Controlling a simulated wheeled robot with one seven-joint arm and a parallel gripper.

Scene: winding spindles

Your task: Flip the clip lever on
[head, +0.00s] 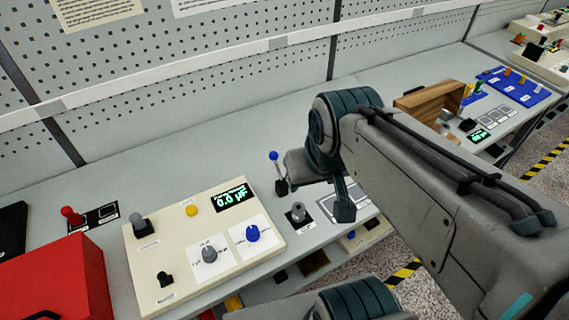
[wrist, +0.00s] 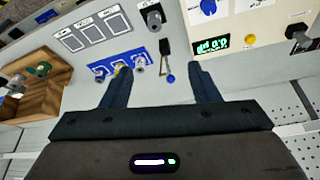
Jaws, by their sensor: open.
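A small lever with a blue ball tip (head: 273,156) stands on a dark base on the bench behind the cream panel; I take it for the clip lever, though I can read no label naming it. It also shows in the wrist view as a blue-tipped lever (wrist: 170,77). My gripper (wrist: 158,70) is open and empty. In the wrist view its two dark fingers lie on either side of the blue tip, with the tip nearer the right finger. I cannot tell the height of the fingers over it. My arm covers part of the bench in the head view.
The cream panel (head: 152,270) has knobs, a yellow button and a green display reading 0.0. A grey knob (head: 298,212) stands near the lever. A red-knobbed lever (head: 70,214) and red box (head: 62,284) are at left. A wooden box (head: 430,100) stands at right.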

